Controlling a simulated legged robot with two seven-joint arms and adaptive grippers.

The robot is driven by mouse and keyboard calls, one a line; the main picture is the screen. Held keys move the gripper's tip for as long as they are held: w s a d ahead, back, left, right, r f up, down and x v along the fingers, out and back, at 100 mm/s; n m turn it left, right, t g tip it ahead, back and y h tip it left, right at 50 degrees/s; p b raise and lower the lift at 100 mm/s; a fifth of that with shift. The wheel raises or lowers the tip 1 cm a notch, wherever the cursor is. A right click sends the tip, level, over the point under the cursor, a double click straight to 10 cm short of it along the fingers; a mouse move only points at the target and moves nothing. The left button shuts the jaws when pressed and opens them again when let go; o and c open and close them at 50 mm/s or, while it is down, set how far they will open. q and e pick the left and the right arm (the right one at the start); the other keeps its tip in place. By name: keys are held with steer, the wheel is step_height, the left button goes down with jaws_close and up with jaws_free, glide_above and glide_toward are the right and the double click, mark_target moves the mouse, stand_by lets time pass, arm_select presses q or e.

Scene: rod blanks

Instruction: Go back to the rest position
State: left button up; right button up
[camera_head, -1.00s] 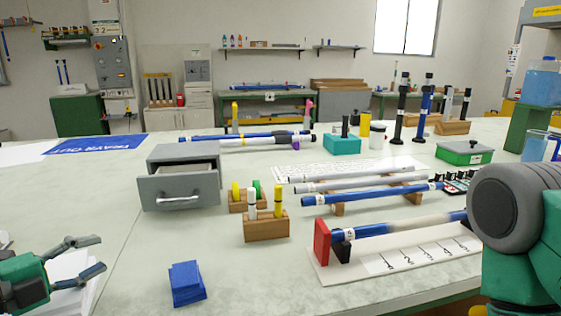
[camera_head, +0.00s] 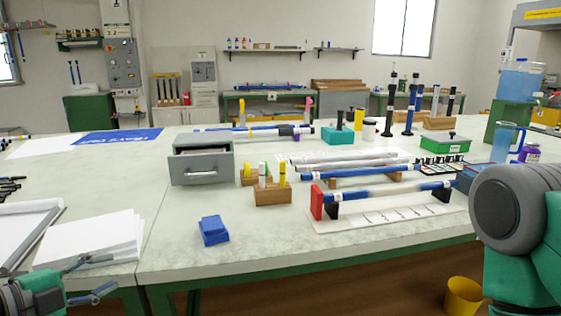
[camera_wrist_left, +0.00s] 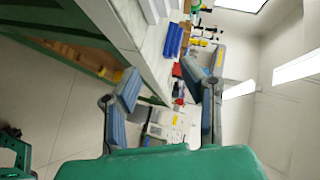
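My left gripper (camera_head: 101,276) is at the lower left of the head view, in front of the table's edge. Its two fingers are spread with nothing between them. The left wrist view also shows the open fingers (camera_wrist_left: 168,95), with the table edge and a blue block (camera_wrist_left: 173,40) beyond them. My right arm's green and grey joint fills the lower right of the head view; the right gripper is out of view. On the table (camera_head: 180,255) are a blue block stack (camera_head: 213,230), a grey drawer box (camera_head: 202,163) and a blue rod (camera_head: 390,193) on a white board with a red end stop.
A stack of white sheets (camera_head: 90,240) and a white tray (camera_head: 25,232) lie on the left table near my left gripper. A yellow bin (camera_head: 463,296) stands on the floor at right. Wooden holders (camera_head: 272,192) stand mid-table. Floor before the table is clear at centre.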

arm_select(q)
steer(key=s+d+f+n+g+y+p, duration=0.1)
steer(key=s+d+f+n+g+y, duration=0.15)
steer(key=s+f+n, duration=0.4)
steer(key=s+d+f+n+g+y+p, duration=0.1)
steer(key=f+n+g+y, duration=0.2)
steer(key=f, duration=0.7)
steer(key=s+d+f+n+g, duration=0.1)
steer(key=s+f+n+g, duration=0.1)
steer(key=s, duration=0.4)
steer(key=s+d+f+n+g+y+p, duration=0.1)
steer(key=s+f+n+g, duration=0.1)
steer(key=s, duration=0.4)
steer(key=s+d+f+n+g, duration=0.1)
steer(key=s+f+n+g, duration=0.2)
steer(key=s+n, duration=0.3)
steer(key=shift+f, duration=0.75)
steer(key=shift+y, duration=0.25)
